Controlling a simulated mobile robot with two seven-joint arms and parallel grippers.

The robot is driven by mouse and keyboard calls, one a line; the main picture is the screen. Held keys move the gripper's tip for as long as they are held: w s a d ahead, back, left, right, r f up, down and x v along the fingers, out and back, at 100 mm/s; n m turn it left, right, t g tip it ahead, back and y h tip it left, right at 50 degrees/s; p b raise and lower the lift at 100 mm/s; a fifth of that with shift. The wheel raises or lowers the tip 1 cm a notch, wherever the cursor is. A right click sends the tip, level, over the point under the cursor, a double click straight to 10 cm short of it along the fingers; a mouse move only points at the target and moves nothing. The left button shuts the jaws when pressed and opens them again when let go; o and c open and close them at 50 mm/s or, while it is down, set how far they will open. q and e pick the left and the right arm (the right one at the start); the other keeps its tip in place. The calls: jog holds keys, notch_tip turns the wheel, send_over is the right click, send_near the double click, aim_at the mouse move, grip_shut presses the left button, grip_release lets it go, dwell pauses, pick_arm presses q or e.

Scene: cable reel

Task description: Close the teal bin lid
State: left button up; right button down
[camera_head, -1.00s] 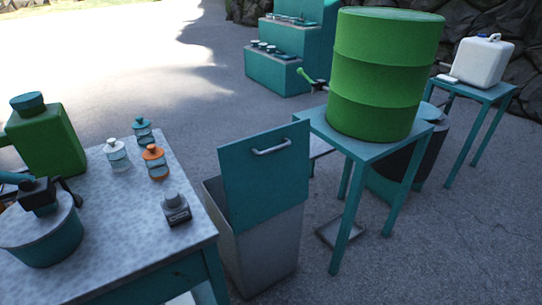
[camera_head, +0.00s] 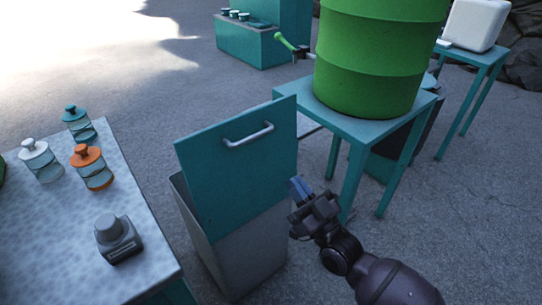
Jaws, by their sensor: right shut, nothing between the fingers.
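The teal bin lid (camera_head: 240,165) stands raised and tilted above the grey bin (camera_head: 245,255), with a pale bar handle (camera_head: 248,134) near its top edge. The bin's opening shows as a dark gap at the left of the lid. My right gripper (camera_head: 299,188) is at the right of the lid, close to its lower right edge. It is shut and empty. Whether it touches the lid cannot be told. My left gripper is not in view.
A speckled table (camera_head: 60,235) with several small jars and a grey device (camera_head: 117,238) stands at the left. A teal stand (camera_head: 350,128) with a green barrel (camera_head: 375,60) is behind my right gripper. Open pavement lies at the right.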

jog(key=w+f+b+x, duration=0.1)
jog(key=f+x, duration=0.1)
jog(key=x, duration=1)
jog(key=shift+w+a+f+b, duration=0.15)
jog(key=shift+w+a+b, duration=0.15)
jog(key=shift+a, duration=0.2)
